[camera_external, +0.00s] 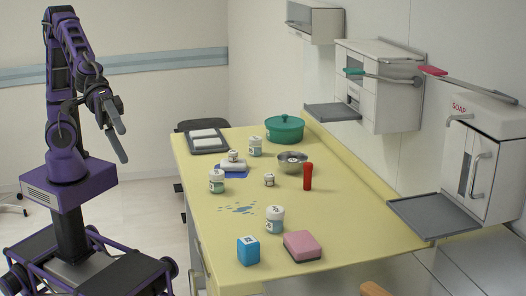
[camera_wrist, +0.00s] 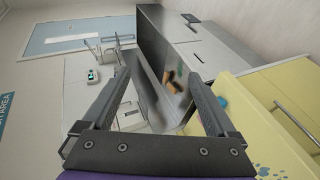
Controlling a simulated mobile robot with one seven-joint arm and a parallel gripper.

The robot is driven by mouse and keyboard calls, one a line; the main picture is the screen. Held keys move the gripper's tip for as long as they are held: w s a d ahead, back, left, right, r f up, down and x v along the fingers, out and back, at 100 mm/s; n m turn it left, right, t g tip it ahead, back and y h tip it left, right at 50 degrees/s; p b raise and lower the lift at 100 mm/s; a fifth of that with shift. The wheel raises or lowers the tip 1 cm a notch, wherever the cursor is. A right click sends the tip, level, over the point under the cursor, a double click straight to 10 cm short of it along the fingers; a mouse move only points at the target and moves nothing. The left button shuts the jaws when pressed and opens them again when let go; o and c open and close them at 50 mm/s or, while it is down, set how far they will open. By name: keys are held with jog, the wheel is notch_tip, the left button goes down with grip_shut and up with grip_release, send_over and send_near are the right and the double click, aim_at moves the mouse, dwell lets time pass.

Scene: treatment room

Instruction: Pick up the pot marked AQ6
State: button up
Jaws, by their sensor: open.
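Several white-lidded pots stand on the yellow table (camera_external: 330,235) in the external view. One pot (camera_external: 275,220) is near the front, one pot (camera_external: 217,182) at the left edge, and one pot (camera_external: 255,147) towards the back. A small pot (camera_external: 269,179) stands mid-table, and another small pot (camera_external: 233,156) sits on a white block. Their markings are too small to read, so I cannot tell which is AQ6. My gripper (camera_external: 124,146) is open and empty, left of the table and above its height. In the wrist view my gripper (camera_wrist: 163,72) shows no pot between its fingers.
A blue box (camera_external: 248,251), pink block (camera_external: 303,246), red cylinder (camera_external: 308,177), metal bowl (camera_external: 292,162), green lidded pot (camera_external: 285,129) and grey tray (camera_external: 208,142) share the table. Wall dispensers (camera_external: 485,160) overhang the right edge.

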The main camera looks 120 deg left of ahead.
jog(key=w+a+f+y, duration=0.5)
jog(key=a+f, duration=0.4)
jog(key=a, duration=0.1)
jog(key=m+g+y+b, duration=0.1)
jog(key=m+y, duration=0.3)
jog(key=y, duration=0.4)
send_near(270, 209)
jog(key=b+x, duration=0.2)
jog(key=x, duration=0.4)
jog(key=shift+w, duration=0.2)
jog(key=b+x, duration=0.1)
jog(key=x, duration=0.4)
jog(key=shift+a+f, duration=0.1)
jog(key=shift+f, duration=0.1)
jog(key=shift+r+y, duration=0.1)
jog(key=shift+y, duration=0.2)
jog(key=c, duration=1.5)
